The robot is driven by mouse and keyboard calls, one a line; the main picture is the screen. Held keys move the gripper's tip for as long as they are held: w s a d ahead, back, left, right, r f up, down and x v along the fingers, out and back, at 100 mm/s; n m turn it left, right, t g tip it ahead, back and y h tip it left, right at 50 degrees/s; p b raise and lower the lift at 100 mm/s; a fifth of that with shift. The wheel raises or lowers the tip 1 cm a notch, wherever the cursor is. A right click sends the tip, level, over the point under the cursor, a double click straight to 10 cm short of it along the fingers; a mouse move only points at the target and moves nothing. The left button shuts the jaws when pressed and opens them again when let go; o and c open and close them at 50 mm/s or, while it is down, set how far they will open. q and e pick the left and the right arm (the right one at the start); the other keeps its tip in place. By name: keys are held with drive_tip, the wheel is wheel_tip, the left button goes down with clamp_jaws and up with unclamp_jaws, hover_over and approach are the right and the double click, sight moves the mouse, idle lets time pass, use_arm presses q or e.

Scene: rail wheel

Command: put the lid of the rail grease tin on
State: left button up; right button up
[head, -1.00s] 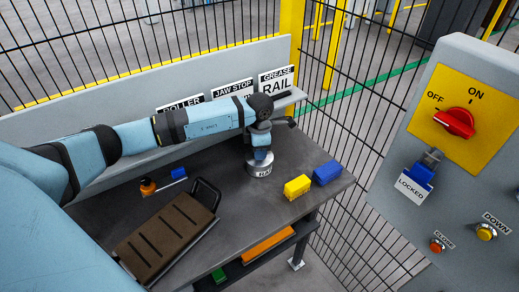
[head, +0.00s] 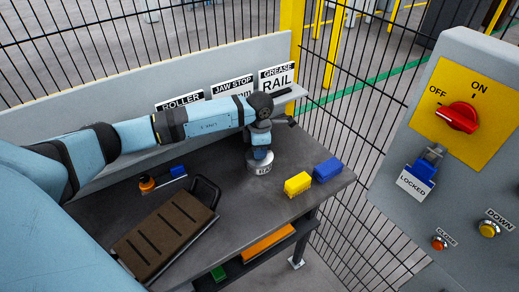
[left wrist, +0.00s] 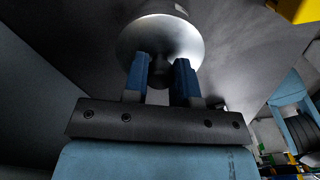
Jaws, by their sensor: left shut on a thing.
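The rail grease tin (head: 263,169) is a short round metal can with a partly hidden label, upright on the grey bench. My left gripper (head: 261,153) points down right over it. In the left wrist view its two blue fingers (left wrist: 160,75) are shut on the small knob of the round, shiny metal lid (left wrist: 158,30). The lid lies level at the top of the tin in the head view. I cannot tell whether it is fully seated, as the fingers and the lid hide the join. My right gripper is not in view.
A yellow block (head: 297,184) and a blue block (head: 327,170) stand right of the tin. A brown slotted pad with a black handle (head: 165,238) and an orange-and-black item (head: 147,184) lie left. A ledge with label signs (head: 232,87) runs behind. A control panel (head: 450,150) stands right.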

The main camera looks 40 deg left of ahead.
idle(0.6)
use_arm(q)
drive_tip(key=o, duration=1)
wheel_tip(320, 180, up, 8)
drive_tip(key=p, duration=0.3)
drive_tip(key=shift+f+p, duration=0.25)
drive_tip(key=shift+p, duration=0.1)
wheel_tip(320, 180, up, 6)
drive_tip(key=p, duration=0.2)
drive_tip(key=shift+r+p, duration=0.2)
drive_tip(key=shift+p, duration=0.2)
